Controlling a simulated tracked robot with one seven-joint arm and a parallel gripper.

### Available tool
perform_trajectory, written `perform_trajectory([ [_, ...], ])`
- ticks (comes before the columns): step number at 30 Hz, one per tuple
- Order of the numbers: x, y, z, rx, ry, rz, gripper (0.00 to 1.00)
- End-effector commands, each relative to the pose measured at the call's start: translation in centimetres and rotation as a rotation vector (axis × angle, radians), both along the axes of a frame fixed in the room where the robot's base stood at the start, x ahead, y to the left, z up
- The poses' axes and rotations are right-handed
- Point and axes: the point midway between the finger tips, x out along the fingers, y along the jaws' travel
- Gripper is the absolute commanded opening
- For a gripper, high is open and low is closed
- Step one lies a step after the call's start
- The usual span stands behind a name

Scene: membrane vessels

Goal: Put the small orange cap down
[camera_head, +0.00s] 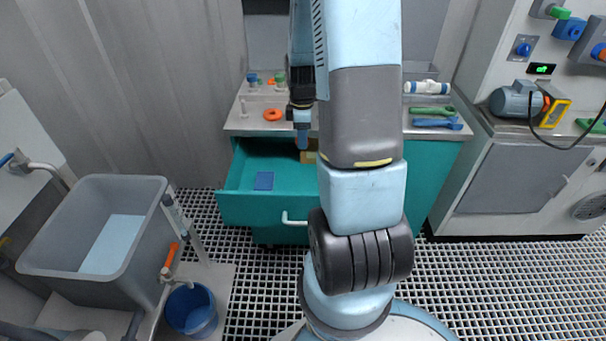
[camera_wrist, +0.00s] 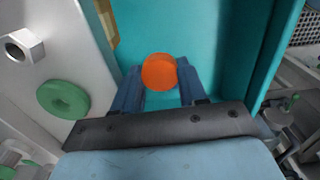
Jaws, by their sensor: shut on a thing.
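The small orange cap (camera_wrist: 159,71) is a round orange disc held between the two blue fingers of my gripper (camera_wrist: 160,84) in the wrist view. My gripper is shut on it. In the head view my gripper (camera_head: 302,142) points down over the open teal drawer (camera_head: 262,208), and the cap cannot be made out clearly there. In the wrist view the teal drawer (camera_wrist: 225,45) lies behind and below the cap. The cap looks apart from the drawer floor.
The drawer holds a blue block (camera_head: 263,181) and a tan piece (camera_head: 309,157). An orange ring (camera_head: 272,114) lies on the countertop above. The drawer's front left floor has free room.

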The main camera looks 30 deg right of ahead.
Motion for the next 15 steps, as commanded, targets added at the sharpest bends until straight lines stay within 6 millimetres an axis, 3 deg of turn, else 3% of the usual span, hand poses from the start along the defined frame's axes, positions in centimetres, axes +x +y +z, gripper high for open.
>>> perform_trajectory([
  [15, -0.6, -1.4, -9.7, 0.002, 0.006, -0.031, 0.03],
])
